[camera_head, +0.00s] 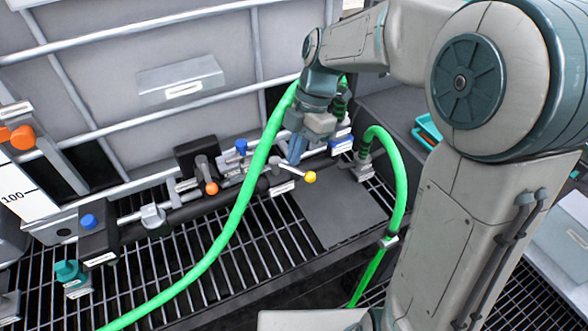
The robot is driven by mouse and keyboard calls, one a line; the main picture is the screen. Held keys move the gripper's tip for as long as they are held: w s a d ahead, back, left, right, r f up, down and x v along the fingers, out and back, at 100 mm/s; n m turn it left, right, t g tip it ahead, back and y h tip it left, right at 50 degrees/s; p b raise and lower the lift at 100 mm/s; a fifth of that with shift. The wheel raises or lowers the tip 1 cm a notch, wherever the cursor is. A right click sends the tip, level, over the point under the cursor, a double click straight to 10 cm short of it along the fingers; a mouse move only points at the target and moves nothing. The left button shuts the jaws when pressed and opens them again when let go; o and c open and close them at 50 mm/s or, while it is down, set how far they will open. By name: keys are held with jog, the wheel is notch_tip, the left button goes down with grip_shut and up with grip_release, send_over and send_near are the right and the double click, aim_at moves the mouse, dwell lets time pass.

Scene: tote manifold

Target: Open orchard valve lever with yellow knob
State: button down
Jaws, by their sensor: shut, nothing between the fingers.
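The valve lever with the yellow knob (310,177) sits on the dark manifold pipe, right of centre. Its pale arm (291,170) runs from the pipe down and right to the knob. My gripper (295,157) is shut and empty, with its blue fingers pointing down just above and beside the lever arm, a little up and left of the knob. I cannot tell whether the fingers touch the lever. A second lever with an orange knob (211,188) stands further left on the same manifold.
A green hose (238,205) arcs in front of the manifold, close to my gripper. Another green hose (400,190) loops at the right. A white-ribbed grey tote (200,45) rises behind. Below is a dark grating (250,250).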

aim_at(292, 170)
jog(key=s+a+r+n+t+h+b, duration=0.3)
jog(key=s+r+n+t+h+b, duration=0.1)
jog(key=s+t+b, duration=0.15)
jog(key=w+d+f, duration=0.2)
jog(key=w+f, duration=0.3)
jog(key=f, duration=0.5)
jog(key=shift+w+d+f+g+b, duration=0.15)
jog(key=shift+d+f+g+b, duration=0.15)
jog(key=shift+d+g, duration=0.1)
jog(key=shift+r, duration=0.1)
dwell(0.5)
